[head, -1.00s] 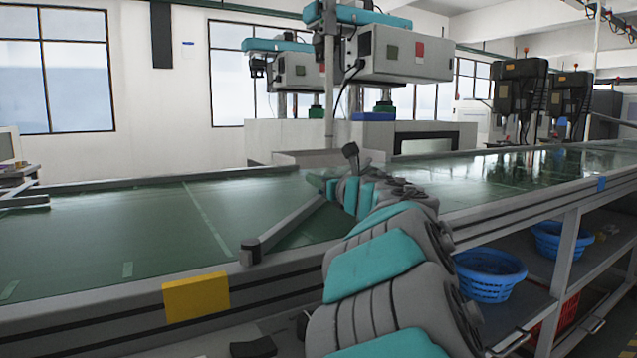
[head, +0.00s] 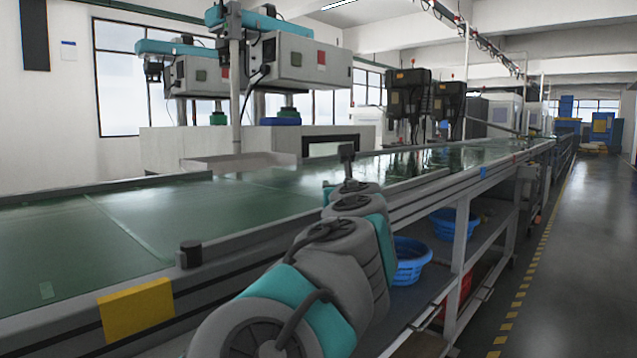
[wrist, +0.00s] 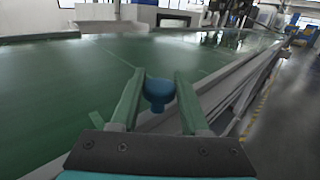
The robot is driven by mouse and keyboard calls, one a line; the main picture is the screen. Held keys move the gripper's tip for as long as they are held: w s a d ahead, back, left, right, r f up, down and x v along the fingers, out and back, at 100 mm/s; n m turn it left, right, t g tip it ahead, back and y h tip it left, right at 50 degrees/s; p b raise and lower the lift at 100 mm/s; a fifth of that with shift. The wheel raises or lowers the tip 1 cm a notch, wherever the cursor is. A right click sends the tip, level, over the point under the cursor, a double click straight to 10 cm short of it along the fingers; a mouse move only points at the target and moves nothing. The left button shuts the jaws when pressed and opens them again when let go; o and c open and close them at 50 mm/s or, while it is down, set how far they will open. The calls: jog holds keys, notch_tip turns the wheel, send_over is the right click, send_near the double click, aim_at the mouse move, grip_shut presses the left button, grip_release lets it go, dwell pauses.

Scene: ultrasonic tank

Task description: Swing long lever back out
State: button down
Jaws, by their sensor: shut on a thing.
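The lever's blue knob (wrist: 159,92) sits between the two green fingers of my gripper (wrist: 160,80) in the wrist view. My gripper is shut on this knob, near the belt's side rail. I cannot make out the lever's bar now. My arm covers the rail to the right of the post, and my fingers are hidden in the head view.
The green conveyor belt (head: 150,215) runs along the left and into the distance. Blue baskets (head: 410,260) sit on the shelf below the rail. Machines (head: 300,62) stand behind the belt. The floor aisle (head: 570,240) on the right is clear.

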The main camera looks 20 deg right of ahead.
jog(key=shift+s+d, duration=0.15)
jog(key=shift+s, duration=0.2)
jog(key=shift+s+d+f+h, duration=0.15)
jog(key=shift+s+d+h, duration=0.1)
jog(key=shift+h, duration=0.15)
jog(key=shift+m, duration=0.3)
jog(key=shift+c, duration=2)
grip_release()
jog(key=shift+s, duration=0.1)
